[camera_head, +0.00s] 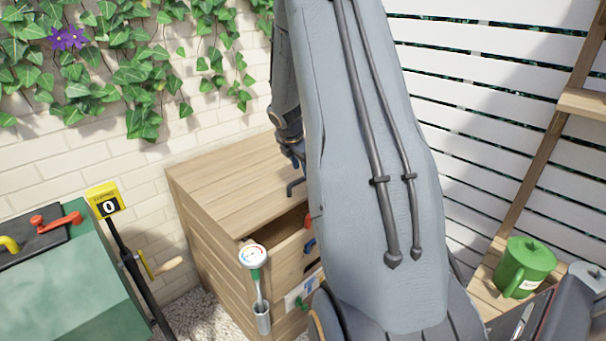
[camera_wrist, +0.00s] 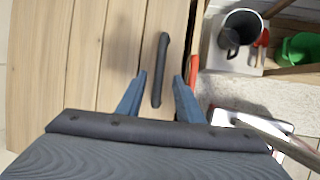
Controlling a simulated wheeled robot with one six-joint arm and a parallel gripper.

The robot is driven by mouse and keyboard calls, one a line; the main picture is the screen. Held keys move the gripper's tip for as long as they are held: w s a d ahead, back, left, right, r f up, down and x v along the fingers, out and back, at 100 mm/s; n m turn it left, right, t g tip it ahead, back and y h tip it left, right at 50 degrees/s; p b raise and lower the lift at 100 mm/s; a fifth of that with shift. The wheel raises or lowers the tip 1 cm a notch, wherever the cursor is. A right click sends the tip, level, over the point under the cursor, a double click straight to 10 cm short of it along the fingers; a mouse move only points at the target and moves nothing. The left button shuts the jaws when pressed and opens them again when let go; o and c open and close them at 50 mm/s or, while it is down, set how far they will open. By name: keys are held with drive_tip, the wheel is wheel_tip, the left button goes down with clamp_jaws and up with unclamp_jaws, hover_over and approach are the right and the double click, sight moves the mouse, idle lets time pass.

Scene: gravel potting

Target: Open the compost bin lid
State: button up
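The compost bin appears to be the wooden box (camera_head: 205,235) in the middle of the head view. Its plank lid (camera_head: 235,180) lies flat and closed on top. My gripper (camera_wrist: 160,80) is open, with one blue finger on each side of the handle. I cannot tell whether the fingers touch it or how far above the lid they are. My arm hides the bin's right part.
A dial thermometer (camera_head: 255,258) is at the bin's front corner, beside a dark front opening. A green watering can (camera_head: 524,266) sits on a right shelf. A brick wall and white slats close off the back.

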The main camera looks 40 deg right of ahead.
sight(303, 178)
drive_tip(key=shift+x, duration=2.25)
clamp_jaws()
